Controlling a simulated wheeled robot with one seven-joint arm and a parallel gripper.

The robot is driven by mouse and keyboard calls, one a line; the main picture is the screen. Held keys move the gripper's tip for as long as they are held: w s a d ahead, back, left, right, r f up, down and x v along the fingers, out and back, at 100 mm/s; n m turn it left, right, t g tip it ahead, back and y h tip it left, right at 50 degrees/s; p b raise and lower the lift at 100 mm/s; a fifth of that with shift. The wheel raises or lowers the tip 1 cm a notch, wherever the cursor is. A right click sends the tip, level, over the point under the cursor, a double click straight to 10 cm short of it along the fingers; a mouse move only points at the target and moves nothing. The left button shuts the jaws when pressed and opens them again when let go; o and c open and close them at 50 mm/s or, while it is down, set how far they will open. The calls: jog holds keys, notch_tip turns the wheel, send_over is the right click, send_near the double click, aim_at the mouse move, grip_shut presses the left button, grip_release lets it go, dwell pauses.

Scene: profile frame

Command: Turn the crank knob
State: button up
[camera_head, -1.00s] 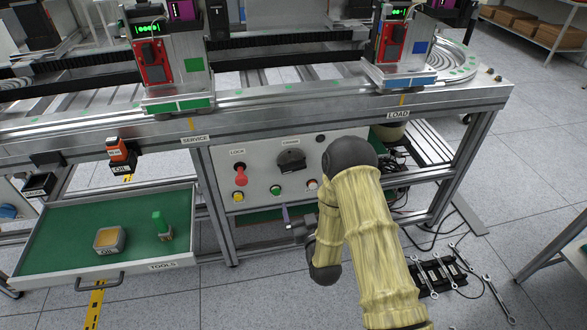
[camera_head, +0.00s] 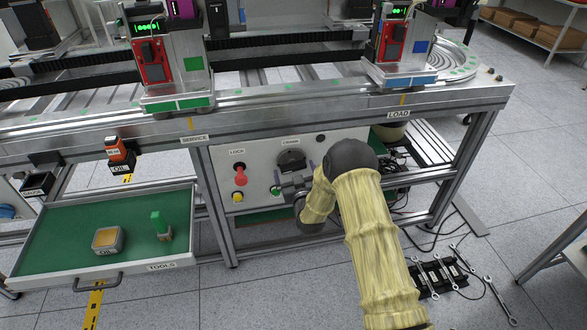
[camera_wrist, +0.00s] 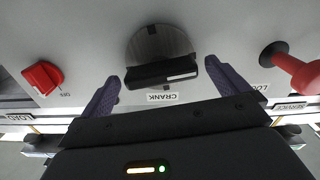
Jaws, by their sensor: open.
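The crank knob (camera_head: 291,158) is a dark round dial on the light control panel (camera_head: 222,160). In the wrist view the knob (camera_wrist: 160,45) has a raised black bar with a white mark, and its CRANK label appears upside down. My gripper (camera_head: 294,173) is open in front of the panel, at the knob's lower edge in the head view. In the wrist view the purple fingers of my gripper (camera_wrist: 149,73) stand apart on either side of the bar. Nothing is held. Whether the fingers touch the knob cannot be told.
A red lock lever (camera_head: 240,177) sticks out left of the knob; it also shows in the wrist view (camera_wrist: 292,68). A red OFF switch (camera_wrist: 43,77) is on the other side. An open tools drawer (camera_head: 60,232) stands at the left.

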jog(key=shift+x, duration=1.15)
jog(key=c, duration=0.7)
